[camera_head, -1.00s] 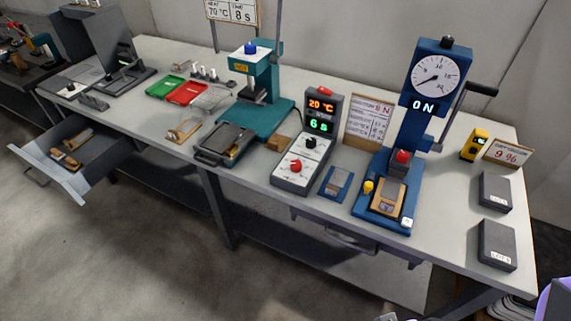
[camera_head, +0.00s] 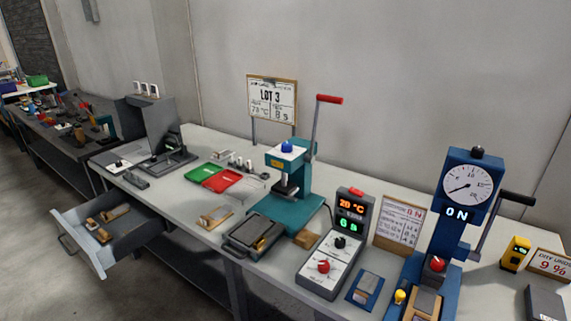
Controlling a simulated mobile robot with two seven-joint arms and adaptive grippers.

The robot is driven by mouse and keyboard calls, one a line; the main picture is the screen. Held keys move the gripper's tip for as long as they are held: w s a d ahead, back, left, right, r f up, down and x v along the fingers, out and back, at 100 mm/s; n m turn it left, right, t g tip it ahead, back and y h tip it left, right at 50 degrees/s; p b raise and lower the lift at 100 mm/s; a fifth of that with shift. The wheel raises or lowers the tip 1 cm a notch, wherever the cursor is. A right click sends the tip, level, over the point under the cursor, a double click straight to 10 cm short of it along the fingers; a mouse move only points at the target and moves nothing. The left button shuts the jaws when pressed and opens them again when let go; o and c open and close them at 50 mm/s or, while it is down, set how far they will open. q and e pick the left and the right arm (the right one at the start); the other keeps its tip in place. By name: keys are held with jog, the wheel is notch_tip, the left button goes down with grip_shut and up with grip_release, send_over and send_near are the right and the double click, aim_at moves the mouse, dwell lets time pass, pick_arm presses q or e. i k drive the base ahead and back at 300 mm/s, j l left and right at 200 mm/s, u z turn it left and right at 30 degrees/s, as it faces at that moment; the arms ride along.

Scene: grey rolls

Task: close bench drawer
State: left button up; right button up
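The bench drawer (camera_head: 86,254) is pulled out from under the left part of the bench (camera_head: 205,150). Its pale front panel and handle (camera_head: 66,243) face the lower left, over the floor. A few wooden-looking pieces (camera_head: 107,220) lie inside the drawer. Neither of my grippers shows in the head view, so their state is hidden.
On the bench stand a teal press (camera_head: 292,190) with a red-tipped lever, a control box (camera_head: 335,245), a blue gauge press (camera_head: 447,230), and green (camera_head: 205,172) and red (camera_head: 222,181) trays. Grey floor (camera_head: 30,180) is clear left of the drawer.

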aim_at(71, 224)
jog(key=u, duration=1.6)
jog(key=i+j+z, duration=0.4)
jog(key=i+j, duration=0.25)
jog(key=i, duration=0.25)
jog(key=i+j+z, duration=0.4)
jog(key=i+j, duration=0.4)
jog(key=j, duration=0.15)
